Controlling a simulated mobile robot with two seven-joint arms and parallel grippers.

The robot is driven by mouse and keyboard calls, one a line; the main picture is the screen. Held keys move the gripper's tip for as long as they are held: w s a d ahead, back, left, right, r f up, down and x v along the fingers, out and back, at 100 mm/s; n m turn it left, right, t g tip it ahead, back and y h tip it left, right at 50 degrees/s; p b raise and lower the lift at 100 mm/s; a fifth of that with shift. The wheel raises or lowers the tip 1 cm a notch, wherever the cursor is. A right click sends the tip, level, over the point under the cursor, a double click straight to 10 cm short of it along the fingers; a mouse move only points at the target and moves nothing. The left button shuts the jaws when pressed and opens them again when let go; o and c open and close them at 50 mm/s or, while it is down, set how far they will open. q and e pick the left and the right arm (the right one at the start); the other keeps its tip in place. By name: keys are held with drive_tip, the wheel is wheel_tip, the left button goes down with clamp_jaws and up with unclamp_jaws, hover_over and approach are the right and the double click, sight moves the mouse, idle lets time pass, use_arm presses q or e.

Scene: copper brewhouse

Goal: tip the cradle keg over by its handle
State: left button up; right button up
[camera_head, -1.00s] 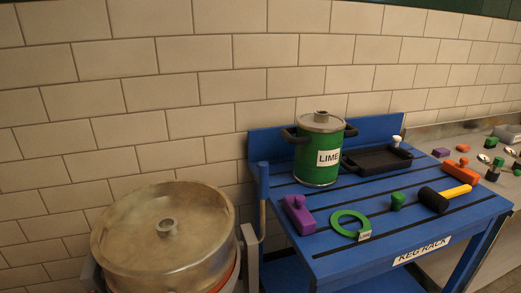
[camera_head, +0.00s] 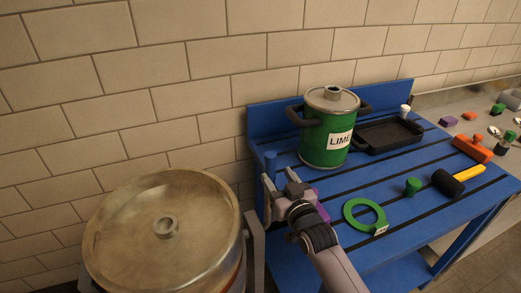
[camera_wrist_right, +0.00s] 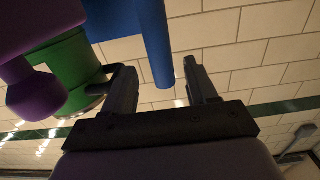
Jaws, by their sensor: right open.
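The cradle keg (camera_head: 165,235), a wide metal drum with a brass-coloured lid and a central knob, stands upright at the lower left of the head view. Grey cradle posts stand beside it. The blue handle (camera_head: 270,160) rises upright to its right, in front of the blue rack. My right gripper (camera_head: 280,180) is open at the handle. In the right wrist view the blue handle (camera_wrist_right: 152,35) lies in line with the gap between the open fingers (camera_wrist_right: 160,80); contact cannot be told. The handle's lower part is hidden by my gripper. My left gripper is out of view.
The blue rack (camera_head: 322,222) stands close on the right. A tiled wall closes the back.

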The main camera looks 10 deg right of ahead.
drive_tip(key=shift+w+a+r, duration=0.1)
drive_tip(key=shift+w+r, duration=0.1)
drive_tip(key=shift+w, duration=0.15)
drive_tip(key=shift+w+a, duration=0.1)
drive_tip(key=shift+w, duration=0.45)
drive_tip(key=shift+w+a, duration=0.2)
drive_tip(key=shift+w, duration=0.7)
drive_tip(key=shift+w+a, duration=0.15)
drive_tip(key=shift+w, duration=0.8)
drive_tip(key=shift+w+a, duration=0.2)
drive_tip(key=shift+w, duration=0.7)
clamp_jaws()
drive_tip(key=t+b, duration=0.4)
approach(268, 161)
drive_tip(key=shift+w+d+f+y, duration=0.15)
drive_tip(key=shift+w+d+f, duration=0.05)
drive_tip(key=shift+w, duration=0.3)
drive_tip(key=shift+w+d+f+y, duration=0.1)
drive_tip(key=shift+w+d+f, duration=0.1)
drive_tip(key=shift+w, duration=0.3)
drive_tip(key=shift+w+d+f+y, duration=0.15)
drive_tip(key=shift+w+f, duration=0.05)
drive_tip(key=shift+w, duration=0.3)
